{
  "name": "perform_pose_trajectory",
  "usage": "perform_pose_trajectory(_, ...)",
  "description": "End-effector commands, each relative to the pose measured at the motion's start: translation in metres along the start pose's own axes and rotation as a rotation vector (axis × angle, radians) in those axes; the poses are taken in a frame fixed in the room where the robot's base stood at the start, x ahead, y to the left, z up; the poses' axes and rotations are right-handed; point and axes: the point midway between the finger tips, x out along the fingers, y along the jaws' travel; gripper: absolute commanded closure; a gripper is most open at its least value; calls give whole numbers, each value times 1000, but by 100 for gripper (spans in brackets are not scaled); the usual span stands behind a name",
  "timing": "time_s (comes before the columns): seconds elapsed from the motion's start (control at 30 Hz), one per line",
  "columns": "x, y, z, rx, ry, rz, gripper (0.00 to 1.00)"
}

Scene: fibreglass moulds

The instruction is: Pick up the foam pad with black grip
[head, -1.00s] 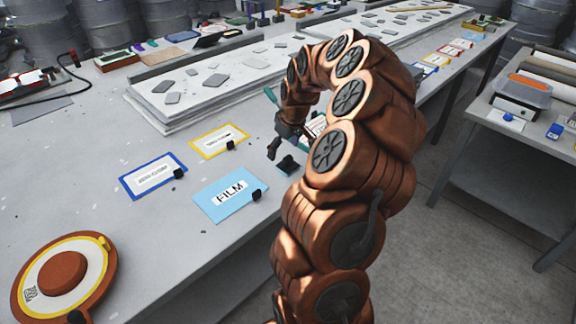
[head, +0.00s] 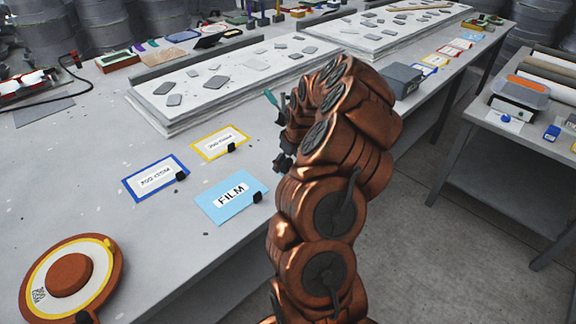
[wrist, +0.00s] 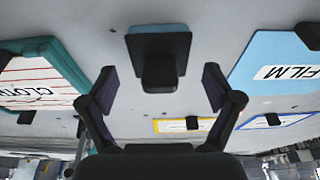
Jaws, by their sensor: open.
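The foam pad (wrist: 143,30) is a small blue slab with a dark layer and a black grip (wrist: 160,72) standing on it. It lies on the grey bench top in the wrist view, near the top middle. My gripper (wrist: 159,88) is open, with one finger on each side of the black grip in the picture and a gap on both sides. Nothing is between the fingers in contact. In the head view my gripper (head: 284,150) shows only partly beside my arm, and the pad is hidden there.
The blue FILM card (wrist: 275,50) lies right of the pad in the wrist view, and a teal-edged CLOTH card (wrist: 40,70) lies left. Yellow-framed (head: 220,143) and blue-framed (head: 156,177) cards lie nearby. A white slab (head: 215,85) with grey pieces stands behind.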

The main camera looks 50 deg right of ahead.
Motion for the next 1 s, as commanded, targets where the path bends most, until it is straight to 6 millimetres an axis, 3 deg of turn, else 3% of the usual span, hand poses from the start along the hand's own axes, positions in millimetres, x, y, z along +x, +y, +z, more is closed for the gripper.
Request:
perform_pose_trajectory(0.2, 16, 0, 0, 0, -1, 0, 10)
perform_pose_trajectory(0.43, 17, 0, 0, -1, 0, 1, 11)
perform_pose_trajectory(1.0, 17, 0, 0, -1, 0, 1, 71)
